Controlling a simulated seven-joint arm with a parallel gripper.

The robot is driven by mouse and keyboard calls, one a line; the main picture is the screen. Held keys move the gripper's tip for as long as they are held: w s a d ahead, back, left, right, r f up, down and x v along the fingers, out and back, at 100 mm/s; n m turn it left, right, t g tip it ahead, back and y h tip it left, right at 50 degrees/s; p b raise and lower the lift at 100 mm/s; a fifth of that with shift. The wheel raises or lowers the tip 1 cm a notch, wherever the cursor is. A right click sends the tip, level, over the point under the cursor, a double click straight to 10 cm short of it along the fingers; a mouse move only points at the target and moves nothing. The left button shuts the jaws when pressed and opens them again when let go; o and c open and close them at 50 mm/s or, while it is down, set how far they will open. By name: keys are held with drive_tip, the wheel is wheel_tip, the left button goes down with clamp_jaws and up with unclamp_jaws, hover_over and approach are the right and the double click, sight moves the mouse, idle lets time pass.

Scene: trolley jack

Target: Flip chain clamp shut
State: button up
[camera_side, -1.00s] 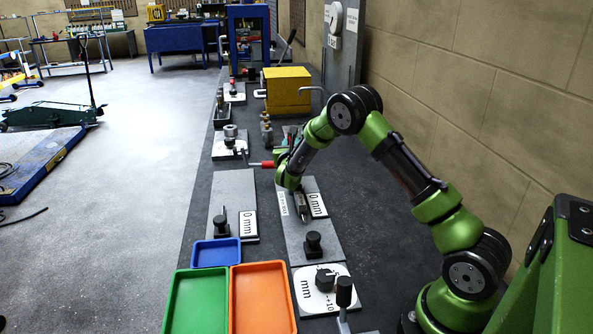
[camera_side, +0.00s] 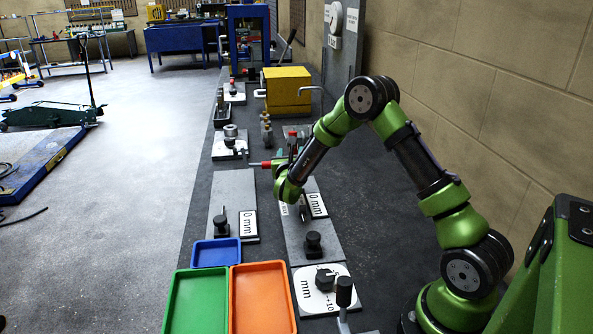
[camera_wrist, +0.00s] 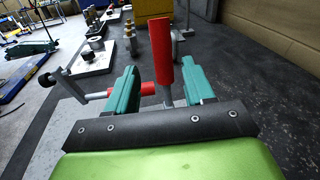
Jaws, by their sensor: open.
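In the wrist view, an upright red handle (camera_wrist: 161,50) on a grey shank stands between the two teal fingers of my gripper (camera_wrist: 160,70). The fingers are apart, and the right one is close to the handle; I cannot tell whether they touch. A second red grip (camera_wrist: 147,89) shows lower down, partly hidden by the left finger, near a grey rod with a black knob (camera_wrist: 46,79). In the side view, my gripper (camera_side: 284,162) is beside this rod and its red end (camera_side: 266,165). The clamp body is mostly hidden behind my gripper.
Plates with black knobs and "0 mm" labels (camera_side: 249,222) lie nearer the camera. Blue (camera_side: 216,261), green (camera_side: 175,320) and orange (camera_side: 240,320) trays stand in front. A yellow block (camera_side: 287,77) and small metal fittings (camera_side: 266,122) stand beyond. A wall runs along the right.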

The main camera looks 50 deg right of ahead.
drive_tip(key=v, duration=0.6)
idle(0.4)
drive_tip(key=shift+a+r, duration=0.1)
